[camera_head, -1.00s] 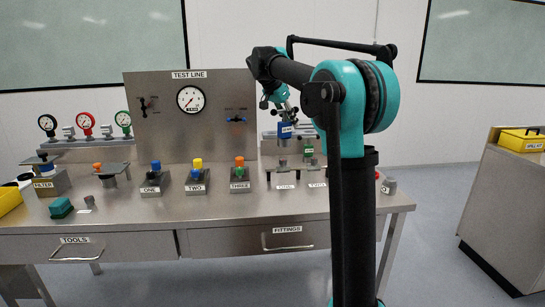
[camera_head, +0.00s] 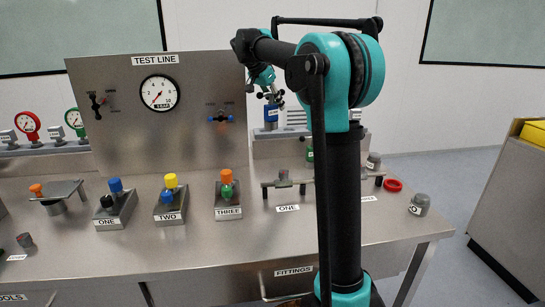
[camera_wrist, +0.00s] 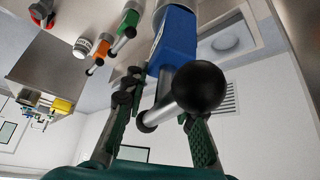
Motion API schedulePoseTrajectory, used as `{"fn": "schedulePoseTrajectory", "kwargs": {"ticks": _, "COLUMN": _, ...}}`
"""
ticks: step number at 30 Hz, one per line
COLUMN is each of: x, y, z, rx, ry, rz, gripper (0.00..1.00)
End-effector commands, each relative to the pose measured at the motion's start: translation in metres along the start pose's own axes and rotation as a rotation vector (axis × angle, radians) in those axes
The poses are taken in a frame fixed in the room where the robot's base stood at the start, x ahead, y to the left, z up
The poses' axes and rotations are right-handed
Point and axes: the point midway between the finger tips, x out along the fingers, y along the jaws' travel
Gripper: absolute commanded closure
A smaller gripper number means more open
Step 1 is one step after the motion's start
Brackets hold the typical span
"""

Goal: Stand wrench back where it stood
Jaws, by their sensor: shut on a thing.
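A wrench with a blue, labelled body (camera_head: 271,114) hangs upright from my gripper (camera_head: 268,92) near the right edge of the test panel. In the wrist view, its blue body (camera_wrist: 178,45) and a metal crossbar with black ball ends show close up. My gripper (camera_wrist: 160,112) is shut on it, with green-padded fingers either side of the bar. A green wrench (camera_wrist: 130,20) and an orange one (camera_wrist: 105,48) stand beyond it. The green one (camera_head: 309,154) is mostly behind my arm in the head view. Whether the blue wrench touches anything beneath is unclear.
The test panel (camera_head: 120,90) stands left of my gripper. Valve blocks ONE (camera_head: 115,212), TWO (camera_head: 170,205) and THREE (camera_head: 228,205) line the bench. A red ring (camera_head: 393,185) and grey cylinders (camera_head: 419,205) lie right. A side cabinet (camera_head: 510,190) stands beyond a floor gap.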

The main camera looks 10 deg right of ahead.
Motion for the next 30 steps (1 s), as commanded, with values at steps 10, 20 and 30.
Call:
{"fn": "schedulePoseTrajectory", "kwargs": {"ticks": 10, "x": 0.067, "y": -0.002, "z": 0.042, "rx": 0.000, "ry": 0.001, "rz": 0.000, "gripper": 1.00}}
{"fn": "schedulePoseTrajectory", "kwargs": {"ticks": 20, "x": 0.117, "y": -0.003, "z": 0.073, "rx": 0.000, "ry": 0.001, "rz": 0.000, "gripper": 1.00}}
{"fn": "schedulePoseTrajectory", "kwargs": {"ticks": 30, "x": 0.138, "y": -0.004, "z": 0.087, "rx": 0.000, "ry": 0.000, "rz": 0.000, "gripper": 1.00}}
